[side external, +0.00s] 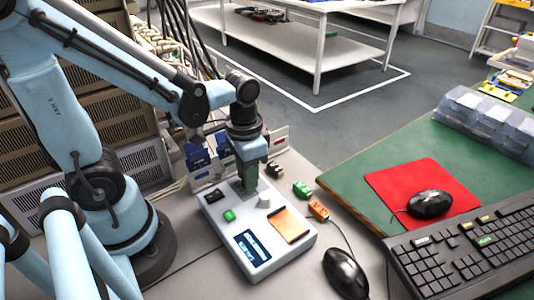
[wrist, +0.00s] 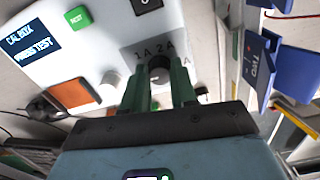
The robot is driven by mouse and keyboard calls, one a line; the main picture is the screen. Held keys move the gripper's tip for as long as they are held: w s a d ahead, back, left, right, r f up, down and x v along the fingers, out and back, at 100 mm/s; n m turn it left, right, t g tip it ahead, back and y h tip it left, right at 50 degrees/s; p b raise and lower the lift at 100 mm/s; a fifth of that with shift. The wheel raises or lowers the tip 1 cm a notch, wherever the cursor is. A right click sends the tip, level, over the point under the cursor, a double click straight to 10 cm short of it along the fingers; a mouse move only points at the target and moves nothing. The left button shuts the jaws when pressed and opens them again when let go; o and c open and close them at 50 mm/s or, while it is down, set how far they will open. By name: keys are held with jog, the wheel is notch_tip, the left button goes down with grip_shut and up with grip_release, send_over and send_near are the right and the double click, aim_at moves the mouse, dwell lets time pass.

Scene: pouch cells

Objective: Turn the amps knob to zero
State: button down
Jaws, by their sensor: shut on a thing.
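The white calibration box (side external: 222,236) stands on the grey bench, with a lit screen (side external: 252,247) that reads "CAL BOX PRESS TEST" in the wrist view. The dark amps knob (wrist: 159,65) sits on a grey scale panel with "1A" and "2A" marks. My gripper (side external: 247,182) points down over the box's far side. In the wrist view its green fingers (wrist: 158,78) are shut on the amps knob, one on each side. The fingers hide part of the knob and scale, and I cannot read its setting. In the side view the knob is hidden.
The box also carries a green button (side external: 229,215), a black switch (side external: 213,195), a white knob (side external: 265,199) close beside my gripper, and an orange pad (side external: 290,225). Blue and white cards (side external: 198,157) stand behind. Small green and orange connectors and a black mouse (side external: 345,273) lie right.

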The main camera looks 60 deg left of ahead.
jog(key=c, duration=0.9)
grip_release()
jog(key=shift+r, duration=6.05)
jog(key=shift+w+a+f+n+t, duration=0.1)
jog(key=shift+w+f+n+t, duration=0.15)
jog(key=shift+w+f+t, duration=0.65)
jog(key=shift+w+a+f+n+t, duration=0.1)
jog(key=shift+w+f+n+t, duration=0.15)
jog(key=shift+t, duration=1.25)
jog(key=shift+w+a+f+n+t, duration=0.1)
jog(key=shift+w+f+n+t, duration=0.3)
jog(key=shift+t, duration=0.8)
